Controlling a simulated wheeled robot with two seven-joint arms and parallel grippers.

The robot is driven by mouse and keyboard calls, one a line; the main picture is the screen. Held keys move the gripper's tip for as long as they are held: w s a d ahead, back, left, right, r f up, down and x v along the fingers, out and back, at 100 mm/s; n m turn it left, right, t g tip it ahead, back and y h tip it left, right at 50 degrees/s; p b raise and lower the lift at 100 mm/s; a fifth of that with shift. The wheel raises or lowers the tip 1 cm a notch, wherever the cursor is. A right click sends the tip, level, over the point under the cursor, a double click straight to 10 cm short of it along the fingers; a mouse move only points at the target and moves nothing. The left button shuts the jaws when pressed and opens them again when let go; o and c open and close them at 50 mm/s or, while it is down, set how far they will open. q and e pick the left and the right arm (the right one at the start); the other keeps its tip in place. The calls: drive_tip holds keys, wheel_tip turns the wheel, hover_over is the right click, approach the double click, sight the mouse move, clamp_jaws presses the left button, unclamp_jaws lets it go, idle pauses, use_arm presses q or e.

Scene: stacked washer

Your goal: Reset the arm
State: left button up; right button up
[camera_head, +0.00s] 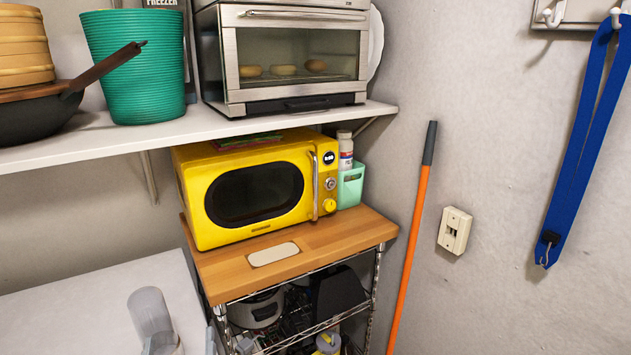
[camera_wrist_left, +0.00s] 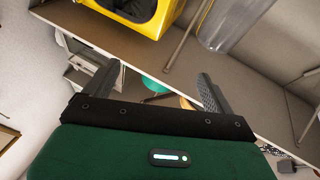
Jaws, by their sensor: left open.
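My left gripper (camera_head: 188,343) shows only in part at the bottom edge of the head view, its grey fingertips in front of the white surface and the rack. In the left wrist view its two dark fingers (camera_wrist_left: 155,74) stand wide apart with nothing held between them. It is open and empty. The rest of the left arm is outside the head view. My right gripper is not in view.
A clear grey cylinder (camera_head: 150,312) is close to the left fingertips, over the white surface (camera_head: 70,305). A yellow microwave (camera_head: 250,190) stands on a wooden-topped wire rack (camera_head: 325,240). A shelf (camera_head: 240,122) holds an oven (camera_head: 295,55) and green bin (camera_head: 137,65). An orange pole (camera_head: 412,240) leans nearby.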

use_arm(q)
drive_tip(key=s+d+r+m+h, duration=0.1)
drive_tip(key=s+d+m+h, duration=0.2)
drive_tip(key=d+m+h, duration=0.85)
drive_tip(key=s+d+f+g+h, duration=0.3)
drive_tip(key=s+f+g+h, duration=0.1)
drive_tip(key=f+g, duration=0.4)
drive_tip(key=s+a+f+n+g+y, duration=0.6)
drive_tip(key=s+a+f+g+y, duration=0.4)
drive_tip(key=s+a+f, duration=0.4)
wheel_tip(320, 180, down, 33)
drive_tip(key=d+g, duration=0.1)
drive_tip(key=s+a+f+g, duration=0.1)
drive_tip(key=s+a+f, duration=0.2)
drive_tip(key=s+f, duration=1.5)
drive_tip(key=shift+s+a+f+m, duration=0.15)
drive_tip(key=shift+s+f+m, duration=0.2)
drive_tip(key=shift+s, duration=0.3)
